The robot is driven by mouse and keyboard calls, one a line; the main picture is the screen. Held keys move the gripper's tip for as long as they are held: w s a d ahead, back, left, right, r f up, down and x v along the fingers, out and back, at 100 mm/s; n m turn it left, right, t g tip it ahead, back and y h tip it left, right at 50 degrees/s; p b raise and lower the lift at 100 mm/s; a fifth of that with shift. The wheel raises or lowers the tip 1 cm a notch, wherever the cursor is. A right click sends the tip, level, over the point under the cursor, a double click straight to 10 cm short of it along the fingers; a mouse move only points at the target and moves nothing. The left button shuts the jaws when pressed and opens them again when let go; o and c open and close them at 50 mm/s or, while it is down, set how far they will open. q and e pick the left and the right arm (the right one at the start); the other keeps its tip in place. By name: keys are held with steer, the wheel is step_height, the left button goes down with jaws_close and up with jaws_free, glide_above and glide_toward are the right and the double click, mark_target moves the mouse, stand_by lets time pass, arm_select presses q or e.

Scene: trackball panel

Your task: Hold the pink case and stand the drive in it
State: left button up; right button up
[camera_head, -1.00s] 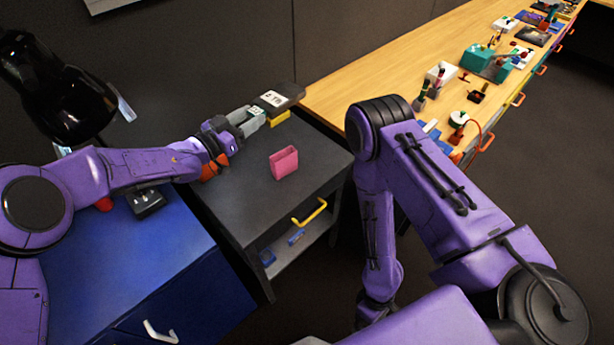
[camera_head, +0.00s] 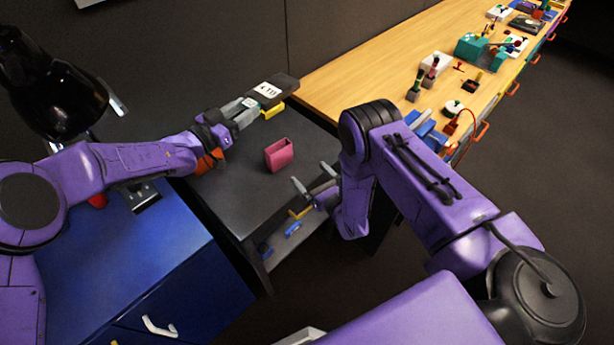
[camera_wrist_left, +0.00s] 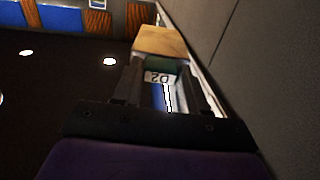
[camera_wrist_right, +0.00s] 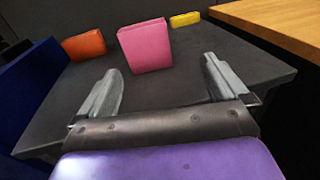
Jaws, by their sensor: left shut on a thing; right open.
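The pink case (camera_head: 279,157) stands upright, its open top facing up, on the dark table. It also shows in the right wrist view (camera_wrist_right: 146,47), ahead of the fingers. My left gripper (camera_head: 246,112) is shut on the dark drive (camera_head: 284,86), which has a white "4 TB" label. It holds the drive beyond the case, towards the table's back edge. My right gripper (camera_head: 314,178) is open and empty at the table's front right side. Its fingers point at the case, one on each side of it in the right wrist view, and are apart from it.
A blue cabinet (camera_head: 155,255) with a lamp is at left. A wooden bench (camera_head: 385,65) with several devices is at right.

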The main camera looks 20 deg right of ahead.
mark_target(282, 152)
steer(key=shift+n+y, duration=0.6)
steer(key=shift+y, duration=0.2)
steer(key=x, duration=0.4)
steer(key=a+x, duration=0.1)
steer(key=x, duration=0.3)
steer(key=r+x, duration=0.1)
steer(key=x, duration=0.3)
steer(key=shift+a+r, duration=0.1)
steer(key=shift+a, duration=0.2)
steer(key=c, duration=0.7)
steer(key=o, duration=0.7)
steer(key=v, duration=1.2)
